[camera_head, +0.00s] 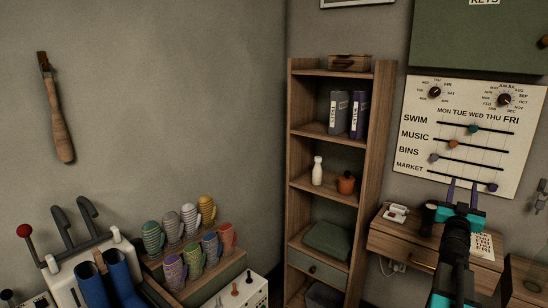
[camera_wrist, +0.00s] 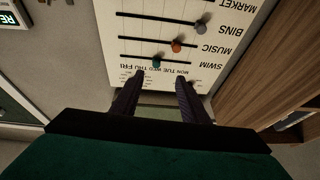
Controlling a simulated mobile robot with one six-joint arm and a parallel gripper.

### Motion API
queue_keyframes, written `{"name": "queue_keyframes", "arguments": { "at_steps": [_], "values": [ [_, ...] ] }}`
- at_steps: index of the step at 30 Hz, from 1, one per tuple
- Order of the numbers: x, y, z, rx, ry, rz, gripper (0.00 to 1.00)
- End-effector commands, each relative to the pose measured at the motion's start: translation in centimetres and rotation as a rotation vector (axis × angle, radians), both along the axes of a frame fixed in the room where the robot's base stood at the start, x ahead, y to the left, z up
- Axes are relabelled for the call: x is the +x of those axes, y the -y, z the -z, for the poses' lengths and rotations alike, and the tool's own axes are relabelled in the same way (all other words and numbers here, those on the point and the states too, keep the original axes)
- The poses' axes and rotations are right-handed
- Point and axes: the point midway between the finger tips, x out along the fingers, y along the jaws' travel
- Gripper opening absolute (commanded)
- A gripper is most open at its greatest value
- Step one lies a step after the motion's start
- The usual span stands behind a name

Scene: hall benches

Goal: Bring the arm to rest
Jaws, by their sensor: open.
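My gripper (camera_head: 463,184) is in front of the lower part of a white weekly board (camera_head: 420,105) on the wall. Its two dark fingers are apart, with nothing between them. The wrist view shows my gripper (camera_wrist: 160,82) from behind, with the board (camera_wrist: 150,10) upside down beyond the fingertips. On the board are a teal slider (camera_head: 473,128), an orange slider (camera_head: 453,143), a grey slider (camera_head: 434,157) and a purple slider (camera_head: 491,187). I cannot tell whether the fingertips touch the board. My arm hides part of the desk below.
A wooden desk (camera_head: 395,240) under the board holds a red-and-white device (camera_head: 396,213) and a dark cup (camera_head: 428,218). A tall shelf (camera_head: 378,130) stands left of it. A green key cabinet (camera_head: 480,38) hangs above.

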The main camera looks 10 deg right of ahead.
Motion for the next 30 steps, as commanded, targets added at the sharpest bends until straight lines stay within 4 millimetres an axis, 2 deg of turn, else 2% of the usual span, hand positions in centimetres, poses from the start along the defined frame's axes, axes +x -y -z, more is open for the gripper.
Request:
{"name": "queue_keyframes", "arguments": {
  "at_steps": [5,10,15,21,30],
  "values": [
    [2.7,-2.4,2.6,0.022,-0.024,-0.043,0.41],
    [6.0,-6.0,6.5,0.051,-0.059,-0.102,0.41],
    [9.6,-11.3,12.2,0.092,-0.116,-0.178,0.41],
    [12.7,-17.6,19.4,0.151,-0.210,-0.263,0.41],
    [14.7,-27.1,30.8,0.255,-0.398,-0.378,0.41]
  ]
}}
